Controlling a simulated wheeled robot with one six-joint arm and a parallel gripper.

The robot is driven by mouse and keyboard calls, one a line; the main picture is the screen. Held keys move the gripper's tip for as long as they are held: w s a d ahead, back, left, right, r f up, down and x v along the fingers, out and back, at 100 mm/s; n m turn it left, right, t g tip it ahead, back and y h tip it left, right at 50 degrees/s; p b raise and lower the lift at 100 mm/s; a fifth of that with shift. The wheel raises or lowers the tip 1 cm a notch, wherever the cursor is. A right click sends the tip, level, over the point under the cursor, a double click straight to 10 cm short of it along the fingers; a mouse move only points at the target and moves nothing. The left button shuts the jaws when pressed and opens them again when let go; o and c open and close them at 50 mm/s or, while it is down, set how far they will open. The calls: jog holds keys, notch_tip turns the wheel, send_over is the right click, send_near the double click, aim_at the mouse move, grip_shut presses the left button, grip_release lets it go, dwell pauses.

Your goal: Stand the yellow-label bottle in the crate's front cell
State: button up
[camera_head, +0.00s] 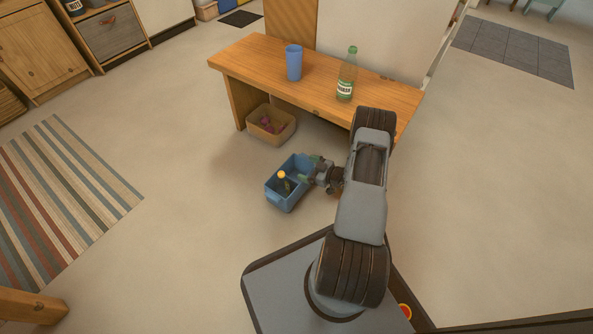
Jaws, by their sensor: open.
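The blue crate (274,202) stands on the floor in front of the wooden bench. A small dark bottle with a yellow part (284,183) is inside the crate, in its nearer half. It looks roughly upright, but its label is too small to read. A divider seems to cross the crate, though the cell edges are hard to make out. My gripper (307,168) is open at the crate's right side, with its fingers near the rim and apart from the bottle. My gripper hides part of the crate's right wall.
A green bottle with a white label (345,88) and a blue cup (294,63) stand on the wooden bench (245,60). A tan bin (259,131) with dark reddish things sits under the bench. A striped rug (70,200) lies left. Floor left of the crate is clear.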

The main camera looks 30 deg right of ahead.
jog(key=w+d+r+m+g+h, duration=0.15)
jog(key=w+r+h, duration=0.5)
jog(key=r, duration=0.65)
jog(key=s+a+r+m+g+h, duration=0.1)
jog(key=s+a+r+m+h, duration=0.1)
jog(key=r, duration=0.4)
jog(key=s+a+r+m+g+h, duration=0.1)
jog(key=s+a+r+g+h, duration=0.1)
jog(key=r, duration=0.4)
jog(key=s+a+r+m+g+y, duration=0.1)
jog(key=s+a+r, duration=0.3)
jog(key=s, duration=0.6)
jog(key=s+a+r+m+g+y, duration=0.1)
jog(key=s+a+r+g, duration=0.3)
jog(key=s+a, duration=0.5)
jog(key=shift+s+a+r+m, duration=0.3)
jog(key=shift+s+m, duration=0.45)
jog(key=shift+s, duration=0.3)
jog(key=shift+r+g, duration=0.15)
jog(key=shift+g, duration=0.1)
